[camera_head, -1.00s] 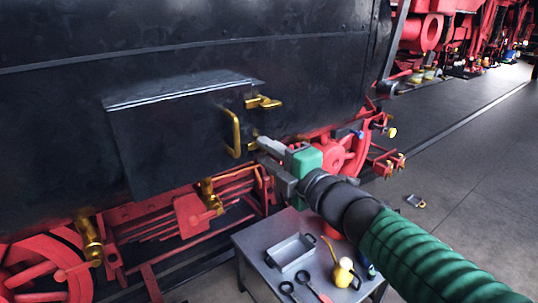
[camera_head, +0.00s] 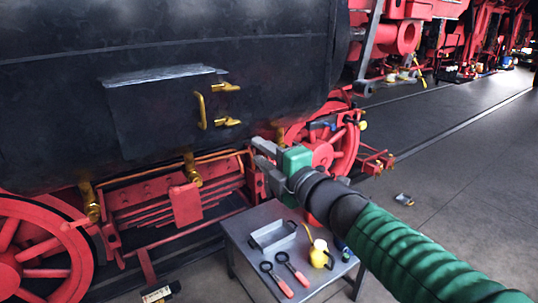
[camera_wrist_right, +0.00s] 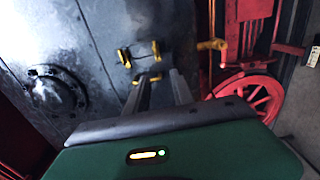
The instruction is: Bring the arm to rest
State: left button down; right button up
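My right arm, in a green ribbed sleeve, comes in from the lower right of the head view. Its gripper (camera_head: 264,158) has two grey fingers spread apart with nothing between them. It is in front of the black locomotive side, to the right of and below a flat hatch (camera_head: 155,115), apart from it. The hatch looks shut and has a brass handle (camera_head: 201,111) and two brass latches, upper (camera_head: 226,87) and lower (camera_head: 228,121). In the right wrist view the open fingers (camera_wrist_right: 162,85) point toward this brass hardware (camera_wrist_right: 140,62). My left gripper is not in view.
A grey table (camera_head: 237,232) stands below my arm, with a metal tray (camera_head: 272,236), a yellow oil can (camera_head: 319,255) and red-handled tools (camera_head: 284,284). Red wheels (camera_head: 40,255) and framework lie under the boiler. Open floor (camera_head: 450,190) extends to the right.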

jog(key=s+d+f+m+g+h+p, duration=0.1)
jog(key=s+d+f+m+g+h, duration=0.1)
jog(key=d+f+m+h, duration=0.6)
jog(key=s+d+f+m+g+h, duration=0.1)
jog(key=s+d+f+m, duration=0.1)
jog(key=d+f+m, duration=0.75)
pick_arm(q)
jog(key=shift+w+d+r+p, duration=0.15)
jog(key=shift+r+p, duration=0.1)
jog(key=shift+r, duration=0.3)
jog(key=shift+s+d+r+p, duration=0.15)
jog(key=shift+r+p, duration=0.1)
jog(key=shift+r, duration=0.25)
pick_arm(e)
jog(key=s+d+f+m+g+h, duration=0.1)
jog(key=s+d+f+m+g, duration=0.2)
jog(key=s+f, duration=0.8)
jog(key=s+d+f+m+g, duration=0.3)
jog(key=s+f+m+g, duration=0.2)
jog(key=s+f, duration=0.5)
jog(key=shift+s+d+f+g+h, duration=0.3)
jog(key=shift+s+f+h, duration=0.1)
jog(key=shift+f, duration=0.1)
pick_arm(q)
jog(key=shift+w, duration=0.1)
